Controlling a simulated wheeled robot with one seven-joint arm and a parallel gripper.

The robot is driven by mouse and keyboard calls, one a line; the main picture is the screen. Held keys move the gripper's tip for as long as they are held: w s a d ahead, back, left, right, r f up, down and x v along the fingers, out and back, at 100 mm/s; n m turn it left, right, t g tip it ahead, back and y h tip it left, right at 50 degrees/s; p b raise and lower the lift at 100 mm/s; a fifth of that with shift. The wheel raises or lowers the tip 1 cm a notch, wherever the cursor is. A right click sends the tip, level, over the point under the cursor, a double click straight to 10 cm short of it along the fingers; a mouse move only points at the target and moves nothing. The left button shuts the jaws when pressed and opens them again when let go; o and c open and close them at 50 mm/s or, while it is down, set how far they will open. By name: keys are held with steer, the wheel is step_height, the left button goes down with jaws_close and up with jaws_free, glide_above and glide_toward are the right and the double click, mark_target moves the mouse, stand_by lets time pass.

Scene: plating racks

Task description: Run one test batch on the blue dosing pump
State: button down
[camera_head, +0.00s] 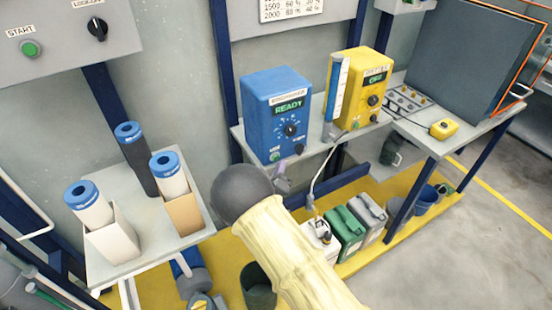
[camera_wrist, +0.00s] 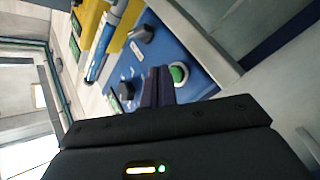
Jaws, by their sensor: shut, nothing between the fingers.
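The blue dosing pump (camera_head: 262,100) stands on a grey shelf in the head view. Its display (camera_head: 290,106) reads READY in green. Below are a dark dial (camera_head: 290,129), a green button (camera_head: 275,156) and a small black switch (camera_head: 299,148). In the wrist view the blue panel (camera_wrist: 195,40) appears rotated. My gripper (camera_wrist: 157,72) is shut and empty in front of that panel. Its fingertips appear just left of the green button (camera_wrist: 179,74), with the dial (camera_wrist: 126,91) further left. I cannot tell whether they touch anything.
A yellow pump (camera_head: 365,70) with a blue-and-white column (camera_head: 338,85) stands right of the blue one. A left side table (camera_head: 150,235) holds blue-capped cylinders. Several jerrycans, including a green one (camera_head: 346,232), stand on the yellow lower platform (camera_head: 225,250). A START panel (camera_head: 65,40) hangs upper left.

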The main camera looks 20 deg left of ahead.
steer(key=shift+a, duration=0.1)
stand_by(0.3)
steer(key=shift+w+a, duration=0.2)
steer(key=shift+w, duration=0.05)
steer(key=shift+w+a+b, duration=0.3)
steer(key=shift+a, duration=0.1)
stand_by(1.0)
steer(key=shift+s+d, duration=0.6)
steer(key=shift+d, duration=0.1)
stand_by(0.3)
steer(key=s+d+p, duration=0.1)
steer(key=s+d, duration=0.2)
steer(key=shift+s+d, duration=0.15)
steer(key=shift+d, duration=0.25)
steer(key=shift+d, duration=0.1)
stand_by(0.7)
